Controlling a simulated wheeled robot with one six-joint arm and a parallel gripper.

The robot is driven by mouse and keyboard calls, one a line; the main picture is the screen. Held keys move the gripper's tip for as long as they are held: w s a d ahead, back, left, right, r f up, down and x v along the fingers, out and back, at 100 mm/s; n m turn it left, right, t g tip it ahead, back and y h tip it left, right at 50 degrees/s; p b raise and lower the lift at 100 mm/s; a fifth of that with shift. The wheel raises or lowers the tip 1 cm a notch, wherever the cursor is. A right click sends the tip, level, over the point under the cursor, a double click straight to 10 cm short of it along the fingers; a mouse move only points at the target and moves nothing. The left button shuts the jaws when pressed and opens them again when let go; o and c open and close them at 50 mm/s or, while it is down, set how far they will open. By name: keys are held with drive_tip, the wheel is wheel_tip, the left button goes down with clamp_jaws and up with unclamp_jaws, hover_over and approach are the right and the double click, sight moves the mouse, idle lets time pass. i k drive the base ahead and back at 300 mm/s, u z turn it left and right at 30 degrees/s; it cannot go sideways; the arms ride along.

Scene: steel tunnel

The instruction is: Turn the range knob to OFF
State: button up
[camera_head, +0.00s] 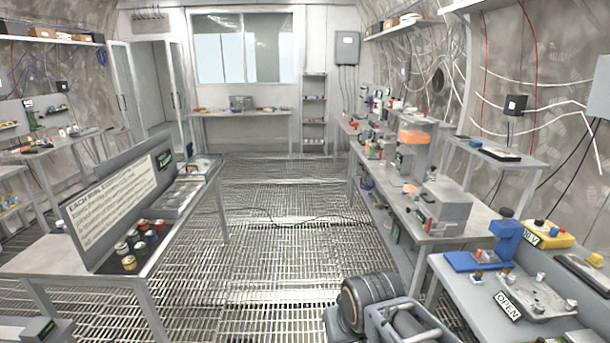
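I cannot make out a knob marked as the range knob, and no OFF mark is readable at this distance. Several small knob-like parts sit on the right-hand benches. A yellow box (548,234) with a dark top part and a label stands on the near right bench. A grey plate (535,297) with several small knobs or posts lies in front of it, next to a sign reading OPEN (508,305). Dark and grey parts at the bottom centre look like my own arm links. I cannot see my gripper's fingers.
A blue vise-like stand (507,240) rises from the near right bench (462,312). A long bench (400,213) runs along the right wall. A left table (40,252) carries a sign panel (112,205) and several small jars. The grated floor (270,240) between is clear except for a thin black cable.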

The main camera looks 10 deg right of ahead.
sight(539, 222)
drive_tip(key=z, duration=0.3)
drive_tip(key=i, duration=1.5)
drive_tip(key=z, duration=1.75)
drive_tip(key=i, duration=1.05)
drive_tip(key=z, duration=0.95)
